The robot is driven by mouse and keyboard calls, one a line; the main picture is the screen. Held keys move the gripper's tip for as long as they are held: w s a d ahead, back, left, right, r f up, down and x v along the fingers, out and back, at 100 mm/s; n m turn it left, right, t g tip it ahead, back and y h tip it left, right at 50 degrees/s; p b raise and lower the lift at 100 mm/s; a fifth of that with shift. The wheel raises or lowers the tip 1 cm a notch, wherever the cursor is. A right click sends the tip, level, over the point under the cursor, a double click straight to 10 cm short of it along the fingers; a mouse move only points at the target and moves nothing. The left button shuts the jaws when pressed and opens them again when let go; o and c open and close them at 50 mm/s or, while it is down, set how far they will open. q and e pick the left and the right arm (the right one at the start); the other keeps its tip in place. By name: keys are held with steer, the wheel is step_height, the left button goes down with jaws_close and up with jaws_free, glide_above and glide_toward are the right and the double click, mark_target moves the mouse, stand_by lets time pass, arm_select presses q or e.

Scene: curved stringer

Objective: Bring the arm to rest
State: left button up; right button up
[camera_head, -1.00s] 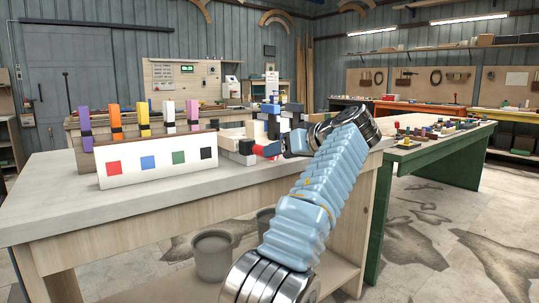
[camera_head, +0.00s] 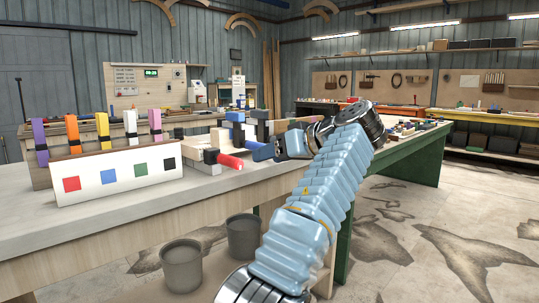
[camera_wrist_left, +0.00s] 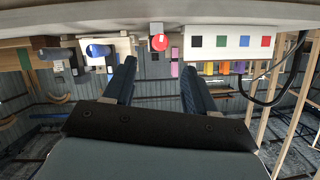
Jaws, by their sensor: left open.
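My left arm in its light blue sleeve reaches up from the bottom of the head view. Its left gripper (camera_head: 284,147) is a small dark shape at the end, near the bench's right part, partly hidden by the wrist. In the left wrist view, which is upside down, the two dark fingers (camera_wrist_left: 159,70) stand wide apart with nothing between them. A blue cylinder (camera_head: 262,152) and a red cylinder (camera_head: 230,161) stick out of blocks just left of the gripper. They also show beyond the fingers in the wrist view. My right gripper is not in view.
The pale workbench (camera_head: 120,222) carries a white board (camera_head: 120,175) with coloured squares, and several coloured uprights stand behind it. Two grey buckets (camera_head: 182,265) stand below. A green bench (camera_head: 400,155) is at the right, with open floor in front.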

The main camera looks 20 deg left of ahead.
arm_select(q)
steer(key=shift+s+d, duration=0.1)
steer(key=shift+d, duration=0.15)
